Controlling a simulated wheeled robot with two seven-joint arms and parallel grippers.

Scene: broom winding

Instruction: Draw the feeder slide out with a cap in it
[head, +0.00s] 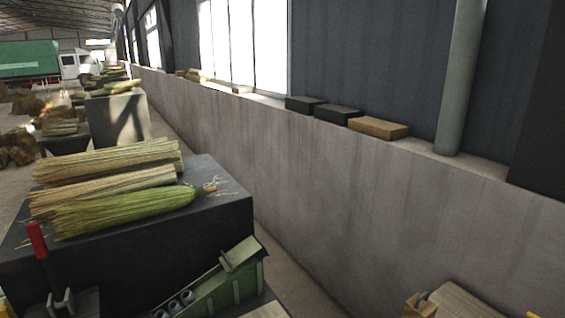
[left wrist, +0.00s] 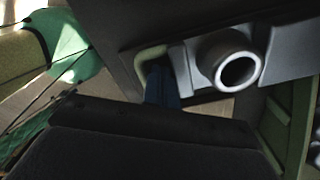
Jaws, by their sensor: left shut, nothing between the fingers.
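The green feeder (head: 225,288) stands at the bottom middle of the head view, with several grey ring-shaped caps (head: 188,296) at its lower left end. In the left wrist view a grey cap (left wrist: 238,68), open end showing, sits on a light grey slide part (left wrist: 288,62). A pale green bent handle (left wrist: 150,53) is just left of it. My left gripper (left wrist: 161,88) shows as narrow dark blue fingers, shut and empty, close beside the handle; I cannot tell whether they touch. Its dark body fills the lower picture. My right gripper is in neither view.
A dark bench (head: 225,215) carries bundles of broom straw (head: 110,180) behind the feeder. A red-handled lever (head: 37,240) stands at the left. A concrete wall (head: 330,190) runs along the right. A small wooden box (head: 420,305) shows at the bottom right.

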